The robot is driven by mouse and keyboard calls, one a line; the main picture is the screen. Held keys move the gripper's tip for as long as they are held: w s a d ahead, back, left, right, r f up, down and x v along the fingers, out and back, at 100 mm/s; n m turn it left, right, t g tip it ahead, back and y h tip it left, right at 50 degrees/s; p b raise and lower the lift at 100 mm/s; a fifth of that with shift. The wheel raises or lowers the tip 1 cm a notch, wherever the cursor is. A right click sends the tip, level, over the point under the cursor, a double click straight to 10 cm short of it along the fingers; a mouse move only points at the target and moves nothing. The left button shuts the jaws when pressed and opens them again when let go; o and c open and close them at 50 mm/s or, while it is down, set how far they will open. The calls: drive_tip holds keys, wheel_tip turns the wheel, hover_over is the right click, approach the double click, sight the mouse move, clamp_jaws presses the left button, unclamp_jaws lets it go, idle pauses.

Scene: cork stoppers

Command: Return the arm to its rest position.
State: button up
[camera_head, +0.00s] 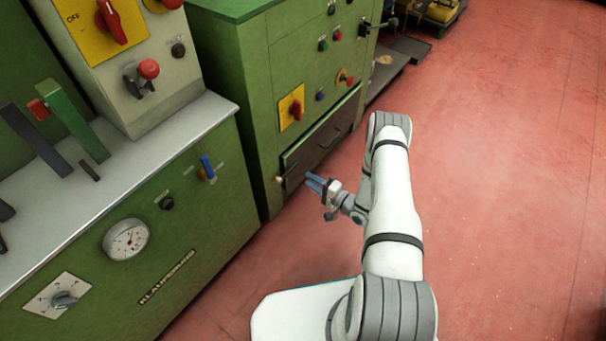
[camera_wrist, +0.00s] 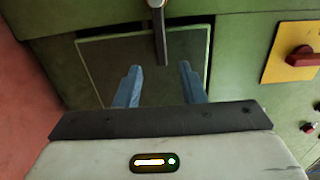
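My gripper (camera_head: 314,183) shows in the head view at the end of my white and grey arm, which is bent out over the red floor. Its blue fingers point left toward a dark drawer-like panel (camera_head: 322,141) low on a green machine. In the wrist view my gripper (camera_wrist: 160,82) has its two blue fingers spread apart with nothing between them. The same panel (camera_wrist: 110,62) lies in front of the fingers there, with a grey handle (camera_wrist: 160,35) at the top. The fingers appear apart from the panel and handle.
A green machine (camera_head: 235,80) with knobs stands left of my arm. A green cabinet (camera_head: 200,245) with a gauge (camera_head: 126,239) and a grey worktop (camera_head: 60,235) is at the lower left. The red floor (camera_head: 510,190) on the right is open.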

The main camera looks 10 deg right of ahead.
drive_tip(key=shift+s+d, duration=0.4)
drive_tip(key=shift+s, duration=0.1)
